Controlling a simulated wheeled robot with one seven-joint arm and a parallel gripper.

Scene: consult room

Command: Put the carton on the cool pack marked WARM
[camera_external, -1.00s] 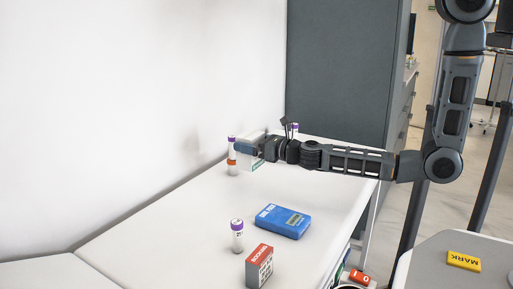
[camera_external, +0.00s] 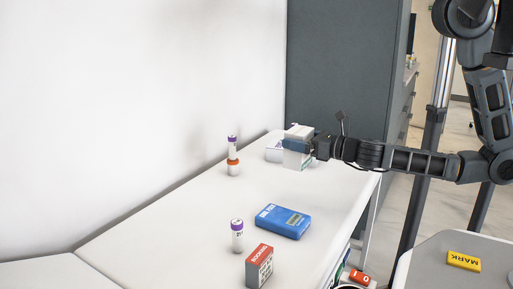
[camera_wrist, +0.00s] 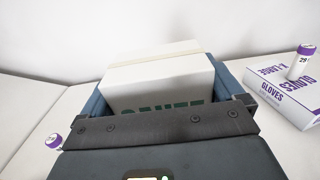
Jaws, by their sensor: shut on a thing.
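My gripper (camera_external: 300,146) is shut on a white carton (camera_external: 297,159) above the far part of the white table. In the wrist view the carton (camera_wrist: 155,84) sits between the blue-grey fingers, with green lettering partly hidden by the gripper body. The blue cool pack (camera_external: 283,222) lies flat near the middle of the table, apart from and nearer the camera than my gripper. It has a small display-like label; I cannot read the word on it. Its top is bare.
A gloves box (camera_wrist: 285,93) with a purple-capped vial (camera_wrist: 301,62) on it is beside the carton. Another vial stands on an orange-banded jar (camera_external: 233,168). A vial (camera_external: 237,236) and a red-grey box (camera_external: 259,266) stand near the cool pack.

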